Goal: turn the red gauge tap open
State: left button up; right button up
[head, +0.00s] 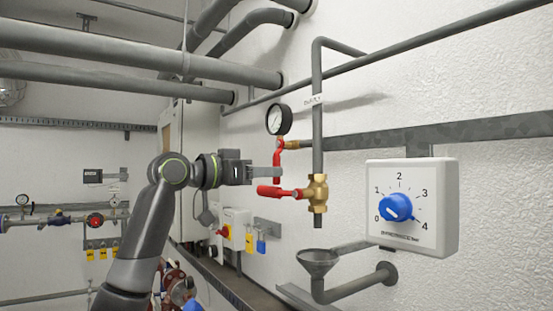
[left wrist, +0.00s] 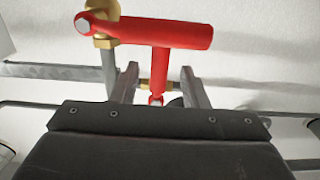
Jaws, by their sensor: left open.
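The red gauge tap (head: 277,161) hangs down from a brass fitting (head: 292,145) below the round gauge (head: 279,119). It also shows upright in the left wrist view (left wrist: 159,72), with its bolted end low between the fingers. My left gripper (head: 279,173) is level with the tap's handle in the head view. In the left wrist view the gripper (left wrist: 160,69) is open, with one finger on each side of the handle and gaps visible on both sides. Part of the handle is behind the fingers in the head view.
A second red lever (head: 275,191) on a brass valve (head: 318,192) lies just below the gripper; it crosses the top of the left wrist view (left wrist: 165,33). A vertical pipe (head: 317,120) stands right of the tap. A white dial box (head: 440,205) and a funnel (head: 318,262) are farther right and below.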

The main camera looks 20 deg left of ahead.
pick_arm(q)
jog(key=shift+p+x, duration=0.65)
jog(key=shift+x, duration=1.15)
jog(key=shift+f, duration=0.1)
jog(key=shift+c, duration=0.4)
grip_shut()
